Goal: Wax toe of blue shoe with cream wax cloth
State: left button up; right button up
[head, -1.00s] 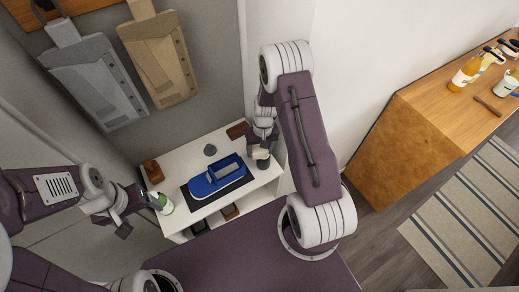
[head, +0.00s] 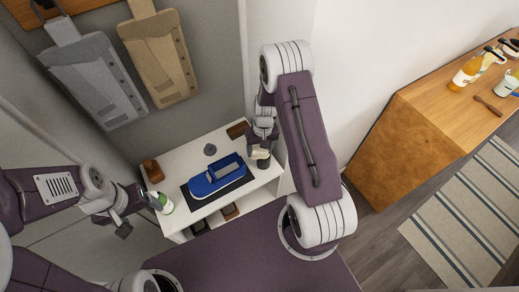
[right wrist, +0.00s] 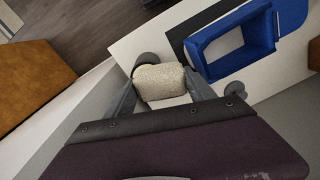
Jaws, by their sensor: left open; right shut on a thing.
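The blue shoe (head: 213,178) stands on a dark mat (head: 240,183) on the white shelf top. Its open top part also shows in the right wrist view (right wrist: 230,67). My right gripper (head: 257,150) is shut on the cream wax cloth (right wrist: 160,82), a pale folded pad between its two fingers. The cloth is to the right of the shoe in the head view, apart from it, near a dark round tin (right wrist: 148,59). My left gripper (head: 140,214) is open and empty at the shelf's left side, close to a white and green bottle (head: 164,204).
A small grey object (head: 210,149), a brown brush-like block (head: 153,171) and a brown piece (head: 237,130) stand along the shelf's back. Walls close in behind.

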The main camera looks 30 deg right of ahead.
notch_tip(320, 180, up, 7)
jog(key=p, duration=0.5)
jog(key=shift+p, duration=0.4)
jog(key=shift+f, duration=0.1)
dwell(0.6)
jog(key=a+n+p, duration=0.2)
jog(key=a, duration=1.3)
jog(key=n+h+b, duration=0.1)
jog(key=b, duration=0.5)
send_over(200, 181)
notch_tip(200, 181, down, 6)
jog(key=shift+r, duration=0.2)
jog(key=shift+f, duration=0.35)
